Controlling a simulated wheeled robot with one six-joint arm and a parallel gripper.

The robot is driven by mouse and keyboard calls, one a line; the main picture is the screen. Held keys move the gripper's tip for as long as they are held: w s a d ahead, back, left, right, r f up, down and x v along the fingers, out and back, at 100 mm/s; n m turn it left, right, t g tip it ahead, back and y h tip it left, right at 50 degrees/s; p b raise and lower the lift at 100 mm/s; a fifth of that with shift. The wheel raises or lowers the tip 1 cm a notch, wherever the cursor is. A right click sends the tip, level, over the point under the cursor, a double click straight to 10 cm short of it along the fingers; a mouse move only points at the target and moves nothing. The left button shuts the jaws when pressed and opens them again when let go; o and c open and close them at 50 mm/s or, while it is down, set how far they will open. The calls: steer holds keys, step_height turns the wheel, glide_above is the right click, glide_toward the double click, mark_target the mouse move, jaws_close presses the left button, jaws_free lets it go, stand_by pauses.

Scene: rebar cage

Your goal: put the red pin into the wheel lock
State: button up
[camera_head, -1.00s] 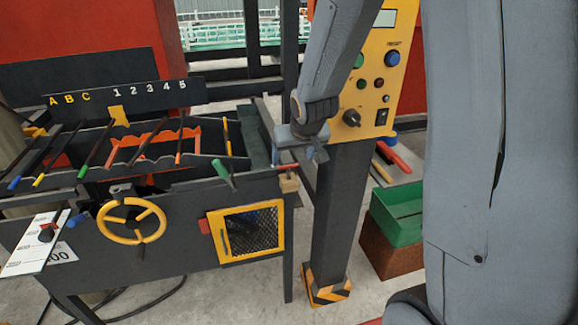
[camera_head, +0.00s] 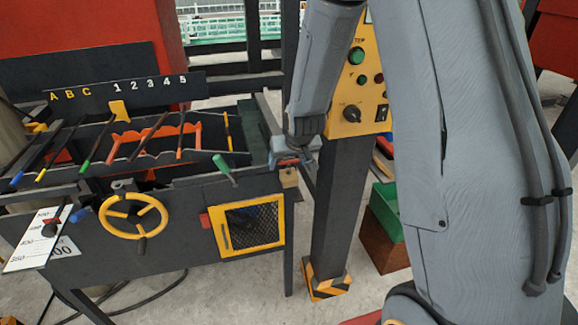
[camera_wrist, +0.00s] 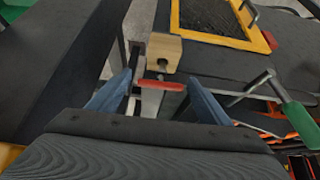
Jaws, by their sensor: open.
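The red pin (camera_wrist: 160,86) lies crosswise between the two blue fingers of my gripper (camera_wrist: 158,92) in the wrist view. The fingers are apart, one at each side of it. It sits just by a small wooden block (camera_wrist: 165,49), which has a dark hole. In the head view my gripper (camera_head: 291,161) is at the right front corner of the bench, over the block (camera_head: 289,178). The yellow handwheel (camera_head: 133,217) is on the bench front to the left, with a dark bracket (camera_head: 123,186) above it; I cannot tell whether this is the lock.
A yellow-framed mesh door (camera_head: 252,228) with a red latch is between wheel and block. A green-handled lever (camera_head: 223,168) sticks up left of my gripper. A dark post (camera_head: 333,215) with a yellow control panel (camera_head: 357,113) stands close on the right.

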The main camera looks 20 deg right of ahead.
steer(key=c, duration=1.2)
steer(key=shift+r, duration=0.15)
